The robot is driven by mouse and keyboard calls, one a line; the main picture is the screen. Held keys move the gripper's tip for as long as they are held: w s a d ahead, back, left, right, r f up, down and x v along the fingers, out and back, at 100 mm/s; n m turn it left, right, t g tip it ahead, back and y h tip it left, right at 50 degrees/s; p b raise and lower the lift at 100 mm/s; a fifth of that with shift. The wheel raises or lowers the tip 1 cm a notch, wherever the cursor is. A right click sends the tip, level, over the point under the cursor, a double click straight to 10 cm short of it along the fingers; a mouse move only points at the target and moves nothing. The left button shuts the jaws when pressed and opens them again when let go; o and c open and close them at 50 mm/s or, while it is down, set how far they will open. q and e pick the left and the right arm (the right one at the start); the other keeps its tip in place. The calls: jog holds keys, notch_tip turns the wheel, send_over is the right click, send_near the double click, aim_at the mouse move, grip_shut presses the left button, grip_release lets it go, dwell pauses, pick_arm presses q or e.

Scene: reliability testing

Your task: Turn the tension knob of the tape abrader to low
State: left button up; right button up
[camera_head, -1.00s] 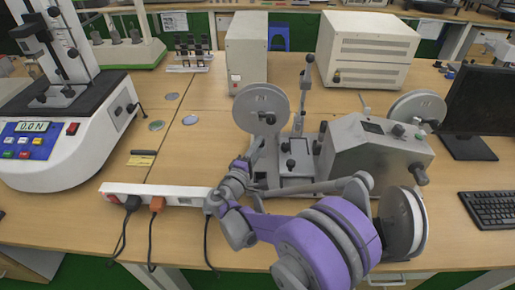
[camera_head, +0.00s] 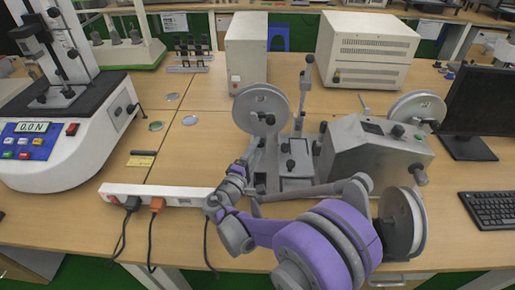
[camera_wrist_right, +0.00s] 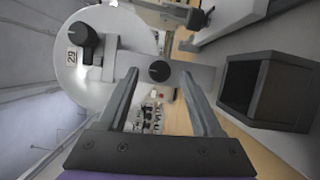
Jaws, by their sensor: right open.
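The tape abrader (camera_head: 365,158) is a grey machine with reels and black knobs on the table. Its left reel disc (camera_head: 250,106) also shows in the right wrist view (camera_wrist_right: 118,30). My right gripper (camera_head: 257,150) is beside the abrader's left side, below that disc. In the right wrist view, my right gripper (camera_wrist_right: 160,78) is open, its fingers apart. A round black knob (camera_wrist_right: 159,71) shows between the fingertips; I cannot tell whether they touch it. Another black knob (camera_head: 397,131) is on top of the grey housing. No tension marking is readable. My left gripper is out of view.
A white power strip (camera_head: 158,193) with plugged cables lies left of my gripper. A force tester (camera_head: 62,150) stands at the left. Two white boxes (camera_head: 247,55) (camera_head: 368,50) stand behind. A monitor (camera_head: 480,105) and keyboard (camera_head: 490,209) are at the right.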

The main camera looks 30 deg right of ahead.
jog(key=v, duration=0.9)
jog(key=shift+s+a, duration=0.1)
